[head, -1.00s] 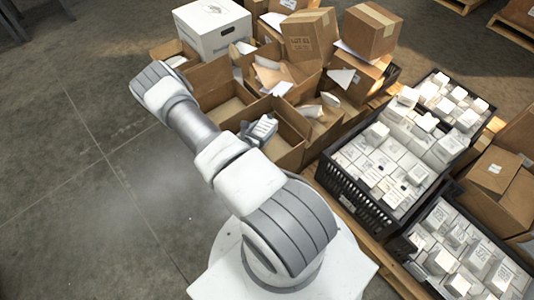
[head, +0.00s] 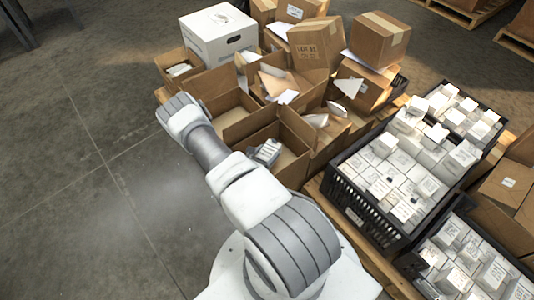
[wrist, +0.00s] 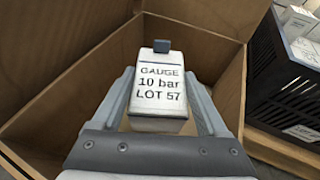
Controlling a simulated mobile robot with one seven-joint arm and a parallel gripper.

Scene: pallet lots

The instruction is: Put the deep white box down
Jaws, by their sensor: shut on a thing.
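In the wrist view my gripper (wrist: 165,112) is shut on the deep white box (wrist: 158,86), with one grey finger on each side of it. Its label reads "GAUGE 10 bar LOT 57". The box is inside an open brown carton (wrist: 60,62), with the carton walls around it. I cannot tell whether its underside touches the carton floor. In the head view a small grey-and-white shape, the box with my gripper (head: 267,151), shows inside the carton (head: 293,165), partly hidden by my arm.
A black crate (head: 352,206) full of white boxes stands just right of the carton; it also shows in the wrist view (wrist: 262,85). Other open cartons (head: 222,84) and a large white box (head: 216,40) lie behind. The floor at left is clear.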

